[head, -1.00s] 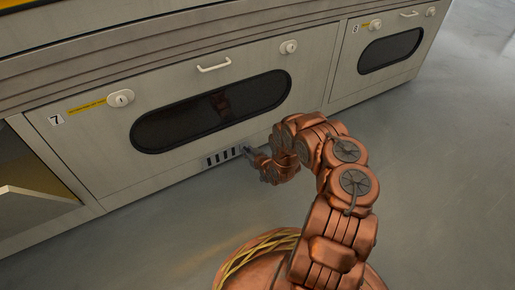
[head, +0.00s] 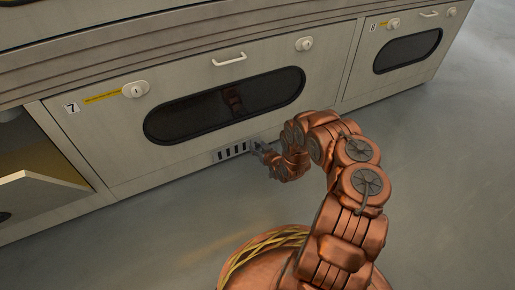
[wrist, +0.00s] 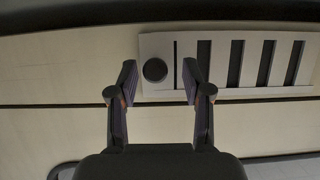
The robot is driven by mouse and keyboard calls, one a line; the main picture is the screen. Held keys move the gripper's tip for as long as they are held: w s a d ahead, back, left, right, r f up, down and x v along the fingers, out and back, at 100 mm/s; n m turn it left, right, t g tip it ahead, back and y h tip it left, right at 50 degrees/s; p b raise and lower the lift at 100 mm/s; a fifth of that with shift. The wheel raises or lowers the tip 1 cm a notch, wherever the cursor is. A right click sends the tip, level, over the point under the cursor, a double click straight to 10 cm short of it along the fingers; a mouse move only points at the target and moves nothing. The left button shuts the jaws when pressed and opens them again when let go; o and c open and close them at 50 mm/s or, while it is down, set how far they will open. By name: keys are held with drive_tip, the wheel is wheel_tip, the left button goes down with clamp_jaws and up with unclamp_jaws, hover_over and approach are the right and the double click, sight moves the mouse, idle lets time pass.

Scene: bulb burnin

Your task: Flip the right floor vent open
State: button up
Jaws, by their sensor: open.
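The floor vent (head: 234,151) is a pale plate with several dark upright slots, low on the front of compartment 7. In the wrist view, the vent plate (wrist: 220,60) fills the upper right, with a round dark knob (wrist: 155,70) at its left end. My gripper (head: 262,150) is at the right end of the vent in the head view. In the wrist view my gripper (wrist: 160,78) is open and empty, with one fingertip on each side of the knob. I cannot tell whether the fingers touch the plate. The slots look dark.
The panel of compartment 7 (head: 105,145) has a dark oval window (head: 225,105), a handle (head: 229,60) and round locks. Compartment 8 (head: 365,85) is to its right. At far left, an open compartment has a tilted panel (head: 40,190) sticking out. The grey floor in front is clear.

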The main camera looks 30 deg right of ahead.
drive_tip(key=v, duration=1.2)
idle(0.7)
drive_tip(key=s+d+r+g+h+p, duration=0.1)
drive_tip(key=d+r+g+h+p, duration=0.2)
drive_tip(key=r+p, duration=0.95)
drive_tip(key=d+r+g+h+p, duration=0.25)
drive_tip(key=d+r+p, duration=0.25)
drive_tip(key=r, duration=1.4)
drive_tip(key=s+a+r+m+g+p, duration=0.1)
drive_tip(key=s+a+r+p, duration=0.2)
drive_tip(key=r, duration=0.4)
drive_tip(key=s+a+r+m+g+p, duration=0.15)
drive_tip(key=r+p, duration=0.25)
drive_tip(key=r, duration=0.4)
drive_tip(key=s+a+r+g+p, duration=0.1)
drive_tip(key=s+r+p, duration=0.3)
drive_tip(key=r, duration=0.3)
drive_tip(key=s+a+r+g+y+p, duration=0.1)
drive_tip(key=s+a+r+g+p, duration=0.1)
drive_tip(key=s+a+r+p, duration=0.4)
drive_tip(key=s+a+r+n+g+y+p, duration=0.1)
drive_tip(key=s+a+r+g+y+p, duration=0.1)
drive_tip(key=s+a+r+p, duration=0.5)
drive_tip(key=s+a+r+n+g+y+p, duration=0.1)
drive_tip(key=s+a+r+g+y+p, duration=0.1)
drive_tip(key=s+a+r+p, duration=0.4)
drive_tip(key=s+a+r, duration=0.4)
drive_tip(key=s+r, duration=0.6)
drive_tip(key=r, duration=0.3)
drive_tip(key=shift+r, duration=0.15)
